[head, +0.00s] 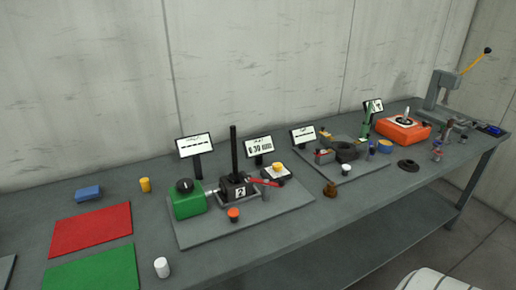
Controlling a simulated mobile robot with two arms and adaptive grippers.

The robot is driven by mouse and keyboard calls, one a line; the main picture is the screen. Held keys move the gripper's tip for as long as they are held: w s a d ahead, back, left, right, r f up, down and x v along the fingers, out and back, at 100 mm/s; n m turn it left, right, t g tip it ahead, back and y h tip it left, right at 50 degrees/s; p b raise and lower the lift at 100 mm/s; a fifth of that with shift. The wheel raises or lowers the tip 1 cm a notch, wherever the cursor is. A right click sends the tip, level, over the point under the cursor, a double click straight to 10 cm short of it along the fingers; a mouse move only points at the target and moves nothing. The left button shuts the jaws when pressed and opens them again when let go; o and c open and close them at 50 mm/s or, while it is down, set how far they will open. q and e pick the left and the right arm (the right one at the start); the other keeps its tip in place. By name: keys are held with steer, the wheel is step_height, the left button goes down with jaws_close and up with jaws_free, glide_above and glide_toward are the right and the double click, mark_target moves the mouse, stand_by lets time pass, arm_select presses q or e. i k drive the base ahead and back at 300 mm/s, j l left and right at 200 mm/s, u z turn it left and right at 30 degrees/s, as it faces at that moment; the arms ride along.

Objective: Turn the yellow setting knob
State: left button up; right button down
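A yellow knob (277,167) sits on a small dark and white block at the right part of a grey base plate (225,233). On the same plate stand a dark jack marked 2 (238,190) with a tall black post, a green box (187,205) with a black dial, a red lever (264,182) and an orange knob (233,214). A display (260,145) with small digits stands behind the yellow knob. Neither gripper is in view, and nothing touches the knob. The knob's exact turn angle is too small to tell.
A red mat (91,229), a green mat (94,271), a blue block (88,193), a yellow cylinder (145,184) and a white cylinder (161,267) lie left. A second station (345,152), an orange box (402,129) and a press (441,90) stand right. The table's front strip is mostly clear.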

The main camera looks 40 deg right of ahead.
mark_target(276, 167)
steer(key=i+l, duration=0.1)
steer(key=l, duration=2.05)
steer(key=i+u, duration=0.05)
steer(key=i, duration=0.05)
